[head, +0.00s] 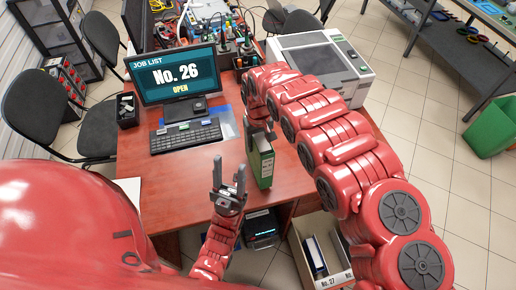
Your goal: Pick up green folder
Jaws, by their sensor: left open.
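The green folder (264,165) is upright near the front edge of the desk, with a white label on its spine. My right arm curves in from the right, and its dark gripper (259,130) is at the folder's top. The arm partly hides these jaws, and I cannot tell whether they grip the folder. I also cannot tell whether the folder rests on the desk. My left gripper (229,172) is open and empty, its fingers pointing up, to the left of the folder and apart from it.
The brown desk (180,178) holds a monitor (174,75) reading "No. 26 OPEN", a keyboard (186,136) and a printer-like machine (318,60). A box (337,276) marked No. 27 with binders stands below at the front right. A green bin (490,128) stands at the right.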

